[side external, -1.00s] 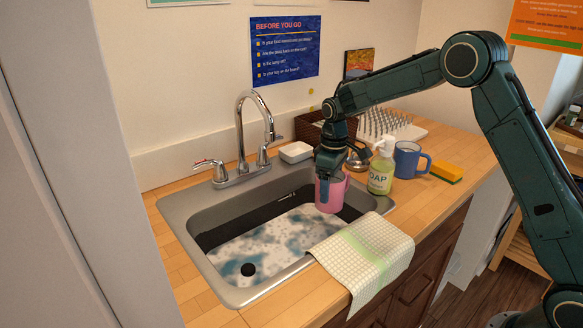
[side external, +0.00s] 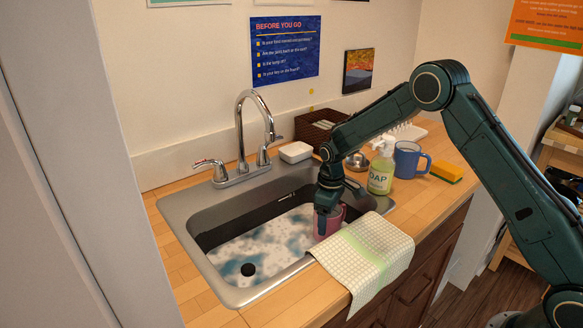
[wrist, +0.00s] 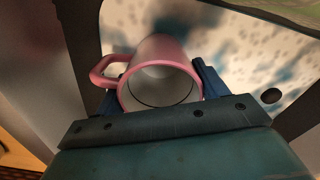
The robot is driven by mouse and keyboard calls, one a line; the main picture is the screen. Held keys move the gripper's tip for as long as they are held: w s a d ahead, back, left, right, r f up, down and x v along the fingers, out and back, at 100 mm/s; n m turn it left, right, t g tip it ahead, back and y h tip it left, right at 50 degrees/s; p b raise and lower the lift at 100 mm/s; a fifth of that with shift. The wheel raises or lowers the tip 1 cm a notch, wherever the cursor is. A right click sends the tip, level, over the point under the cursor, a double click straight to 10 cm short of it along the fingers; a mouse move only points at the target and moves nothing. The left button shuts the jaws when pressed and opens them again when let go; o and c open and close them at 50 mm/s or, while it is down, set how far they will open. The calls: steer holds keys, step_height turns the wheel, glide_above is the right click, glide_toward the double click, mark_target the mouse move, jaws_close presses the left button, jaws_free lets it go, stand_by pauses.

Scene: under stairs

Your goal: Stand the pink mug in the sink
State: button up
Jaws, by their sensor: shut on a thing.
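The pink mug (side external: 333,222) is low inside the right part of the metal sink (side external: 176,219), upright or nearly so. It also shows in the wrist view (wrist: 158,52), with its handle to the left and its open rim facing the camera. My gripper (side external: 325,218) reaches down into the sink and is shut on the mug. Its blue fingers sit on either side of the mug in the wrist view (wrist: 155,90). The mug's base is hidden, so I cannot tell whether it touches the sink floor.
A checked towel (side external: 364,260) hangs over the sink's front edge. The faucet (side external: 240,135) rises behind the sink. A soap bottle (side external: 381,174), blue mug (side external: 407,160) and sponge (side external: 447,172) stand to the right. The left part of the basin is clear apart from suds and the black drain (side external: 248,269).

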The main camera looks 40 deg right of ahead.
steer(key=shift+f, duration=1.55)
steer(key=shift+f, duration=0.15)
steer(key=o, duration=1.4)
steer(key=shift+r, duration=6.15)
